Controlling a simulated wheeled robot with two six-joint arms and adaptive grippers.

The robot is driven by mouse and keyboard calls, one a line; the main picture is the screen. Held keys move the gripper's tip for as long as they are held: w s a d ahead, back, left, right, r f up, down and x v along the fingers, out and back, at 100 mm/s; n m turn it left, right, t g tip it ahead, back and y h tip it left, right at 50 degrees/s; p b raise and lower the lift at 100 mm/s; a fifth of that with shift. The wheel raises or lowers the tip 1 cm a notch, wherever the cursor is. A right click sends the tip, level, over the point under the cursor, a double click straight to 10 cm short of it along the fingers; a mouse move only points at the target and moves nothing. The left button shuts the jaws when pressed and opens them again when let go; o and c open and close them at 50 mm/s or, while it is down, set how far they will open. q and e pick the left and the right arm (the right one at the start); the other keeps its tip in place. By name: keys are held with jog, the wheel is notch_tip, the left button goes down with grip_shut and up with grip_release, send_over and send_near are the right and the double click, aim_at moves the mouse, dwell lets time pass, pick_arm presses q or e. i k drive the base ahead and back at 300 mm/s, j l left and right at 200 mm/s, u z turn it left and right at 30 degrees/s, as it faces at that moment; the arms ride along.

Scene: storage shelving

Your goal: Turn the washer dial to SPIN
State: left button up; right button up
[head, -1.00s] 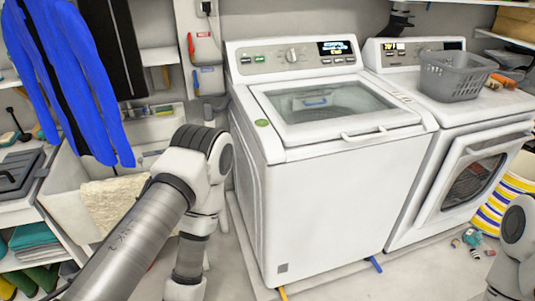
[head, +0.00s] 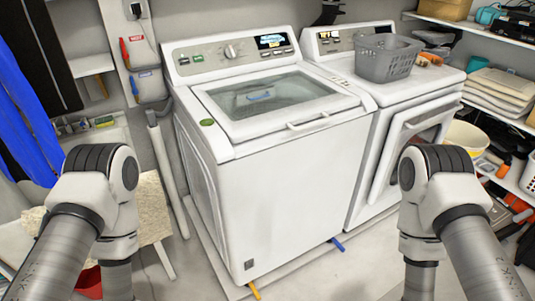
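The white top-load washer (head: 285,185) stands in the middle of the head view with its glass lid closed. Its dial (head: 231,51) is a round silver knob on the rear control panel, left of a lit display (head: 271,41). The dial's setting is too small to read. My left arm comes in at lower left and my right arm at lower right. Both are in front of the washer and well away from the dial. Neither gripper is in view; only arm links show.
A dryer (head: 400,112) stands right of the washer with a grey basket (head: 388,58) on top. Shelves with boxes and folded items (head: 503,85) line the right wall. Blue clothing (head: 25,120) hangs at left.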

aim_at(230, 52)
jog(key=i+l, duration=0.2)
jog(key=l, duration=0.2)
jog(key=i+l+z, duration=0.1)
jog(key=l, duration=0.3)
jog(key=i+l, duration=0.25)
jog(key=l, duration=0.15)
jog(key=i+l, duration=0.2)
jog(key=l, duration=0.2)
jog(key=i+l+z, duration=0.1)
jog(key=l, duration=0.3)
jog(key=i, duration=0.1)
